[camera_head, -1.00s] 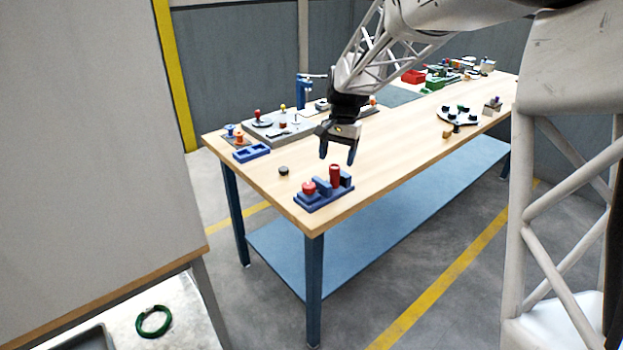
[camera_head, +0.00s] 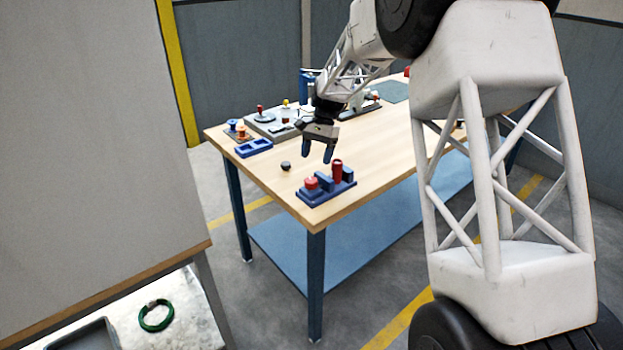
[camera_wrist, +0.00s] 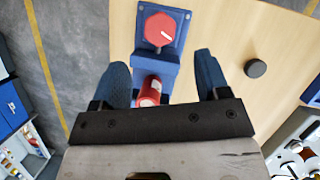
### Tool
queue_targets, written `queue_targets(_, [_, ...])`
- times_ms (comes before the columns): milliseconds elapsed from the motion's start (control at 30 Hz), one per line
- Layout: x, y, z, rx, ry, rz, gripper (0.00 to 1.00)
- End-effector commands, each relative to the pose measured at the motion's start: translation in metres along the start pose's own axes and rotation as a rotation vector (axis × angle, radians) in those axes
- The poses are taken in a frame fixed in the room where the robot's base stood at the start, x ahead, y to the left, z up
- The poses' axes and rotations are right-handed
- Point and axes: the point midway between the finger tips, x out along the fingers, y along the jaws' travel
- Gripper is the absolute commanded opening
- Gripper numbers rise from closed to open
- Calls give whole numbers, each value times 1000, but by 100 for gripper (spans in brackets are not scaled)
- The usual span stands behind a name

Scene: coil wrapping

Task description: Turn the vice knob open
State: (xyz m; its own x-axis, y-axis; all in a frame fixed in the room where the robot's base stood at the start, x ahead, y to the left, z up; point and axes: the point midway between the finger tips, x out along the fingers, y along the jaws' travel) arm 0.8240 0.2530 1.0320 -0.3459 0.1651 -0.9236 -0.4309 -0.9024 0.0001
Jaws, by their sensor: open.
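The blue vice (camera_head: 327,191) sits at the near corner of the wooden table. A red knob (camera_head: 311,183) is on its left end, and a taller red cylinder (camera_head: 337,170) stands at its right part. In the wrist view the red hexagonal knob (camera_wrist: 160,29) with a white mark lies ahead of the fingers, at the top. The red cylinder (camera_wrist: 149,91) shows between the two blue fingertips, apart from both. My gripper (camera_head: 318,153) is open and empty, pointing down above the vice's back side. It also shows in the wrist view (camera_wrist: 163,80).
A small dark round puck (camera_head: 286,165) lies behind the vice. A blue tray (camera_head: 254,148) and orange spools stand at the left edge. A grey board (camera_head: 275,125) with knobs is farther back. The table right of the vice is clear.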

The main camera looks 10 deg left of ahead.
Motion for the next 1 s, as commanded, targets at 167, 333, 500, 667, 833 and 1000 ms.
queue_targets(167, [1,0,0,0,0,0,69])
queue_targets(333, [7,0,0,0,0,1,69])
queue_targets(500, [23,0,0,0,-1,1,69])
queue_targets(667, [42,0,0,0,-1,1,69])
queue_targets(833, [61,0,0,0,0,1,69])
queue_targets(1000, [74,0,0,0,0,1,69])
